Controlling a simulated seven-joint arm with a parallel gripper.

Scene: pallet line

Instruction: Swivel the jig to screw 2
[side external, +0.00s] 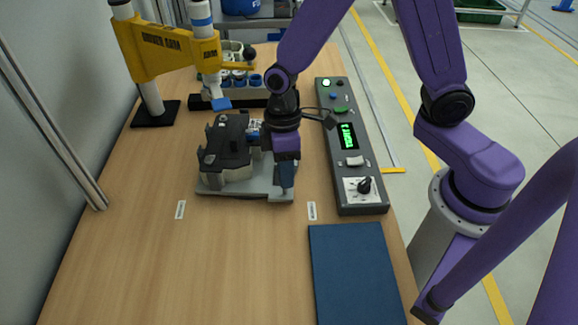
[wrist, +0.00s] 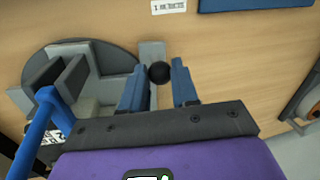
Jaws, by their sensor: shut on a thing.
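The jig is a flat light-grey plate (side external: 225,189) in the middle of the table, with a dark-topped grey part (side external: 226,142) on it. In the wrist view the jig's grey blocks (wrist: 95,55) stand over a dark round disc (wrist: 38,60). A black ball knob (wrist: 160,72) sits on the jig's grey arm (wrist: 152,50). My gripper (side external: 285,180) is at the plate's right end. In the wrist view its blue fingers (wrist: 159,82) stand on either side of the knob, shut on it. The knob is hidden in the side view.
A yellow screwdriver stand (side external: 165,48) with a blue tip (side external: 221,103) stands behind the jig. A control box (side external: 350,150) with a green display lies to the right. Small white labels (side external: 180,209) (side external: 312,211) and a blue mat (side external: 357,270) lie in front. The table's front left is clear.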

